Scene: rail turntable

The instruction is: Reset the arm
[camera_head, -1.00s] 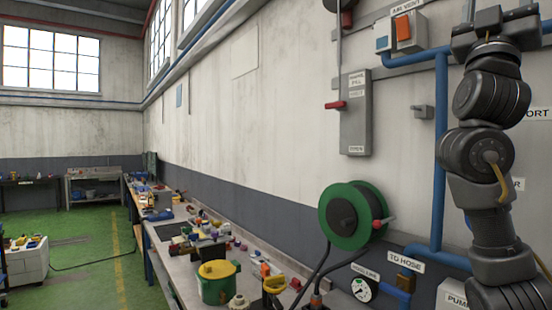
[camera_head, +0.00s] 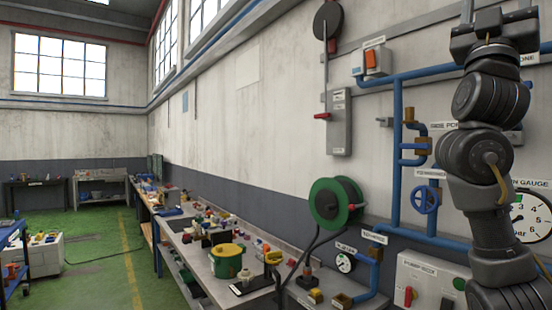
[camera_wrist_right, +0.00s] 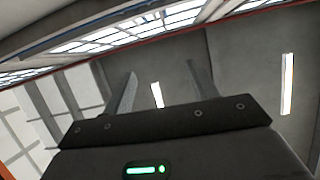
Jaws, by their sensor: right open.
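My right arm (camera_head: 484,160) stands folded upright at the right of the head view, in front of the wall. My right gripper (camera_head: 494,24) is at its top, pointing up, partly cut off by the upper edge. In the right wrist view, the two fingers of my right gripper (camera_wrist_right: 161,80) are apart with nothing between them. They point towards the ceiling and high windows. My left gripper and left arm are not in view.
Behind my right arm are blue pipes (camera_head: 396,150), a blue valve wheel (camera_head: 425,200) and a pressure gauge (camera_head: 531,216). A green hose reel (camera_head: 326,204) hangs further left. A cluttered workbench (camera_head: 196,262) runs along the wall. The green floor (camera_head: 105,285) at left is largely open.

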